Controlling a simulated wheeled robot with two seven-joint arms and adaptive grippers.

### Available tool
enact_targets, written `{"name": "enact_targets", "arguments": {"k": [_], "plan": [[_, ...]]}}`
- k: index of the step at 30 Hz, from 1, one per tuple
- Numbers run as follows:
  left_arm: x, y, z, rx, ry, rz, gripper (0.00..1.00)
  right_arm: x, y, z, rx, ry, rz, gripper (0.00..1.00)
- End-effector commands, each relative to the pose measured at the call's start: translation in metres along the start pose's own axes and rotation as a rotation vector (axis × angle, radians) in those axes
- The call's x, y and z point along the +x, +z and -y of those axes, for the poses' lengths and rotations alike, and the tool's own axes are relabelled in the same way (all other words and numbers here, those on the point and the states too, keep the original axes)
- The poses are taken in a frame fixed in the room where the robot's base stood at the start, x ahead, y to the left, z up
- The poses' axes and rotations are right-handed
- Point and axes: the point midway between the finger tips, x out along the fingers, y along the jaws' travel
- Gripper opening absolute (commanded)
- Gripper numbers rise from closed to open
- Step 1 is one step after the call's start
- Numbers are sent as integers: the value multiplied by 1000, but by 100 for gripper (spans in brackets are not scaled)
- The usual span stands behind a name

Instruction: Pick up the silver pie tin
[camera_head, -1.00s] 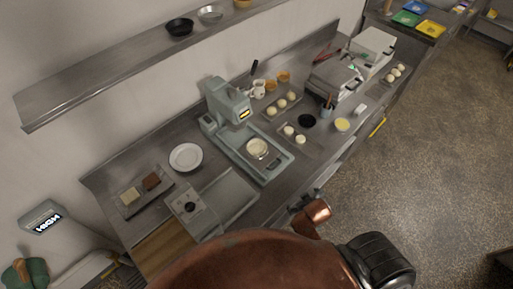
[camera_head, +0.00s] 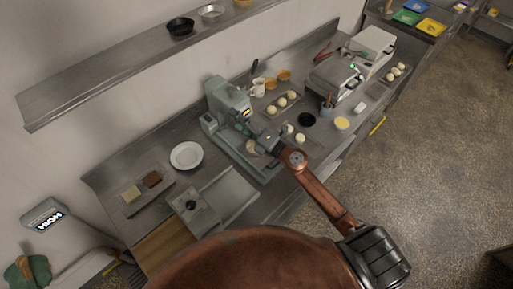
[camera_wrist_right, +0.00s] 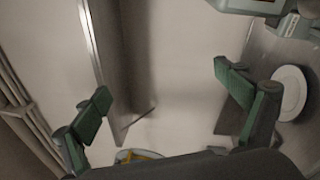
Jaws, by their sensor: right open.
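A silver pie tin (camera_head: 211,12) sits on the wall shelf, between a black tin (camera_head: 180,27) and an orange one (camera_head: 242,3). A pale round item (camera_head: 253,147) lies on the base of the grey press (camera_head: 229,99), partly hidden by my right gripper. My right gripper (camera_head: 258,136) is in front of the press, well below and to the right of the silver tin. In the right wrist view its green-padded fingers (camera_wrist_right: 166,88) are spread apart with nothing between them. The silver tin cannot be made out there. My left gripper is not in view.
The steel shelf (camera_head: 90,83) runs along the wall above the counter. A white plate (camera_head: 186,156) and a tray of bread-like squares (camera_head: 132,205) are left of the press. Trays of dough balls (camera_head: 282,104) and a grey machine (camera_head: 334,76) stand to its right.

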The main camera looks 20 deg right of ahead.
Motion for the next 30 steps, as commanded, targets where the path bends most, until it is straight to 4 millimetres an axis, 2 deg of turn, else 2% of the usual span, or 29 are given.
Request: {"name": "enact_targets", "arguments": {"k": [1,4,6,8,10,12,15,18,21,24,30], "plan": [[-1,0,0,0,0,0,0,11,-18,3,-114,-19,-105,92],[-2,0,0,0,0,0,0,21,-54,30,-340,-96,-324,92],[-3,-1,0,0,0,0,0,19,-67,60,-489,-179,-470,92],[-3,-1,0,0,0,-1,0,13,-69,90,-608,-268,-587,92],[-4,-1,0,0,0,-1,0,0,-60,125,-726,-388,-709,92],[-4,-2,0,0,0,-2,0,-15,-40,155,-822,-515,-809,92],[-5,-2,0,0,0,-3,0,-39,-7,186,-913,-686,-914,92],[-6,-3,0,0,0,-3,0,-59,22,203,-963,-820,-979,92],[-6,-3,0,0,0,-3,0,-71,40,211,-985,-901,-1012,92],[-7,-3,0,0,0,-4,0,-75,46,219,-990,-934,-1026,92],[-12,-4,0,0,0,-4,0,-70,40,237,-989,-935,-1027,92]]}}
